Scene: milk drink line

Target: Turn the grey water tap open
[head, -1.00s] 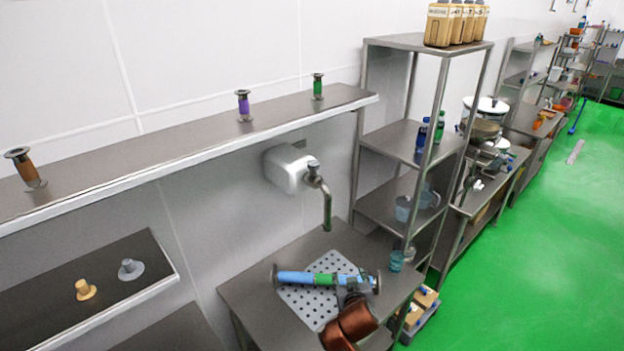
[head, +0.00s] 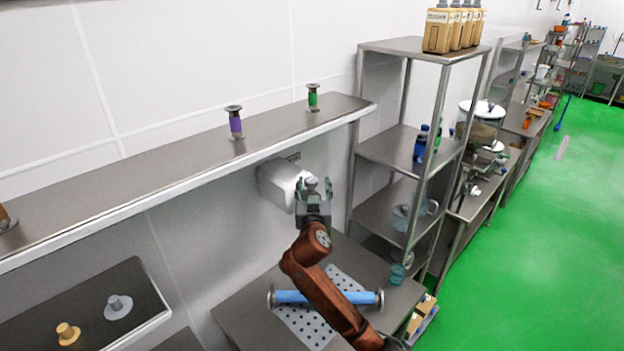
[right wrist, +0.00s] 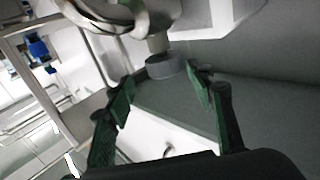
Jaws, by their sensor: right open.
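The grey water tap (head: 311,181) comes out of a white wall box (head: 278,184) under the long shelf. Its spout is mostly hidden behind my right gripper (head: 314,187) in the head view. In the right wrist view the tap's metal body (right wrist: 152,22) is at the top, with a round grey knob (right wrist: 166,66) below it. My right gripper (right wrist: 163,88) is open, its green-padded fingers apart on either side of the knob, just short of it or around its end; contact cannot be told. My left gripper is not in view.
A blue tube with metal flanged ends (head: 290,297) lies across a perforated plate (head: 300,322) on the table below. The long wall shelf (head: 190,160) holds purple and green pieces. A metal rack (head: 385,140) stands close on the right.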

